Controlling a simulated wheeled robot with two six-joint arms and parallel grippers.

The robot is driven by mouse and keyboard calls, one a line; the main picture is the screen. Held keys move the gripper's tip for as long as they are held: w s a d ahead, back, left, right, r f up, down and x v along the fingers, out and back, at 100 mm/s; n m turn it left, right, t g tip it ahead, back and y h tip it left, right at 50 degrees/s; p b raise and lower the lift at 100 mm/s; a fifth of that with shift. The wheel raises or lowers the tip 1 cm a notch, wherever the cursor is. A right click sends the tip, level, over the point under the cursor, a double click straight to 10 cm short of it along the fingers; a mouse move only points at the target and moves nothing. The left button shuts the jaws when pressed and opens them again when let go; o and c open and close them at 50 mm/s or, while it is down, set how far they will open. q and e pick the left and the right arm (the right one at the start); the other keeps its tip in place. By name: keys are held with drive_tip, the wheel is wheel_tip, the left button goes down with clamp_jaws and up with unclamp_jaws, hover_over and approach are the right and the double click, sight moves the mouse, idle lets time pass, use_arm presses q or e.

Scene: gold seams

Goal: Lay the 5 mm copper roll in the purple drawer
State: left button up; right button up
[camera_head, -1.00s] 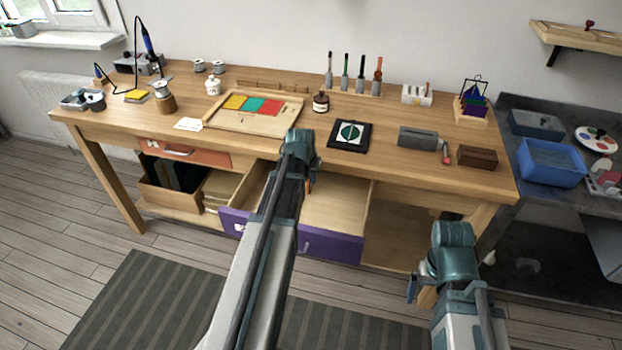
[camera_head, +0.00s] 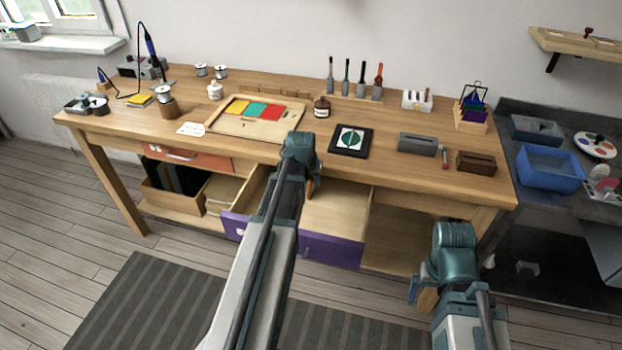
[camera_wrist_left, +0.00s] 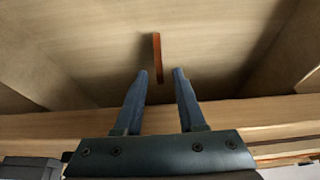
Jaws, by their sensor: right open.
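The purple drawer (camera_head: 331,251) is pulled out below the workbench, its wooden inside showing. My left gripper (camera_wrist_left: 161,74) is over the drawer's inside. In the left wrist view its two fingers stand apart. A thin copper-coloured roll (camera_wrist_left: 157,52) shows against the drawer's wood, its near end between the fingertips with gaps on both sides. I cannot tell how high it is above the drawer floor. In the head view a small orange-brown end (camera_head: 310,187) shows beside my left gripper; my arm hides the rest. My right gripper (camera_head: 417,287) is open and empty, low in front of the bench.
An orange drawer (camera_head: 200,158) is at the left. A blue tub (camera_head: 549,170) stands on the right-hand table.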

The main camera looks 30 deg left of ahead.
use_arm(q)
drive_tip(key=p+v, duration=0.8)
drive_tip(key=v, duration=0.2)
drive_tip(key=s+d+m+g, duration=0.1)
drive_tip(key=s+d, duration=0.4)
drive_tip(key=d, duration=0.5)
drive_tip(key=s+d+f+m+g, duration=0.1)
drive_tip(key=s+d, duration=0.4)
drive_tip(key=d, duration=0.5)
drive_tip(key=s+d+m+g, duration=0.2)
drive_tip(key=s+d+m, duration=0.2)
drive_tip(key=d, duration=0.6)
drive_tip(key=shift+s+d+f+g, duration=0.15)
drive_tip(key=shift+s+f+g, duration=0.15)
drive_tip(key=shift+s, duration=0.65)
